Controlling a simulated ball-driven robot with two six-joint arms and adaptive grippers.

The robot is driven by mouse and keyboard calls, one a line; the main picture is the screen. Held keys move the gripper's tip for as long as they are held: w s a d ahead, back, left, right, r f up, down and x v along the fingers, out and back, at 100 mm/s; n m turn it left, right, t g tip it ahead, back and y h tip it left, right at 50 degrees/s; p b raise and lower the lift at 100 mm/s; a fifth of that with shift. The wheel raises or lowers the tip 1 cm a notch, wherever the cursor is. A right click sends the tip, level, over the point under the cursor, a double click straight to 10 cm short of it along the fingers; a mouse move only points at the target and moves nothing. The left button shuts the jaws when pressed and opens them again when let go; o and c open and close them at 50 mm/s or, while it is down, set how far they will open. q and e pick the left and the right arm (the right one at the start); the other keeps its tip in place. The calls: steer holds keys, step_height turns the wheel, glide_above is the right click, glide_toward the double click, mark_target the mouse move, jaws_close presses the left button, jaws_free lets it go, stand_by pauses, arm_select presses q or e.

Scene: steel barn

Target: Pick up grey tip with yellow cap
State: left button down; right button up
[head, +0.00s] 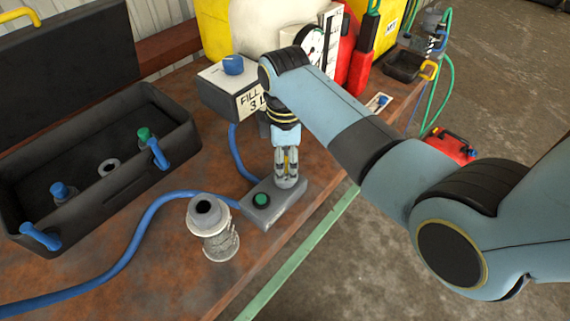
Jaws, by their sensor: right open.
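My right gripper (287,180) points down over the far end of a small grey block (262,222). It is open, with its fingers low beside the block's top. A small yellow patch shows between the fingers. It may be the yellow cap, but the fingers hide most of it, and I cannot tell whether they touch it. The grey tip's body cannot be made out. A green-topped piece (261,200) sits in the near end of the block. My left gripper is not in view.
A grey ribbed cylinder (221,246) stands left of the block. A black open case (180,105) holds blue and green-topped pieces. A blue hose (138,235) crosses the rusty table. A box marked FILL (217,95) stands behind.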

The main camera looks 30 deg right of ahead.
jaws_close()
stand_by(0.4)
steer(key=shift+r, duration=0.5)
step_height(320, 180, up, 3)
steer(key=shift+f+b, duration=0.1)
steer(key=shift+b, duration=0.35)
steer(key=s+d+r, duration=0.3)
steer(key=s+r, duration=0.4)
steer(key=s, duration=0.4)
steer(key=shift+d, duration=0.35)
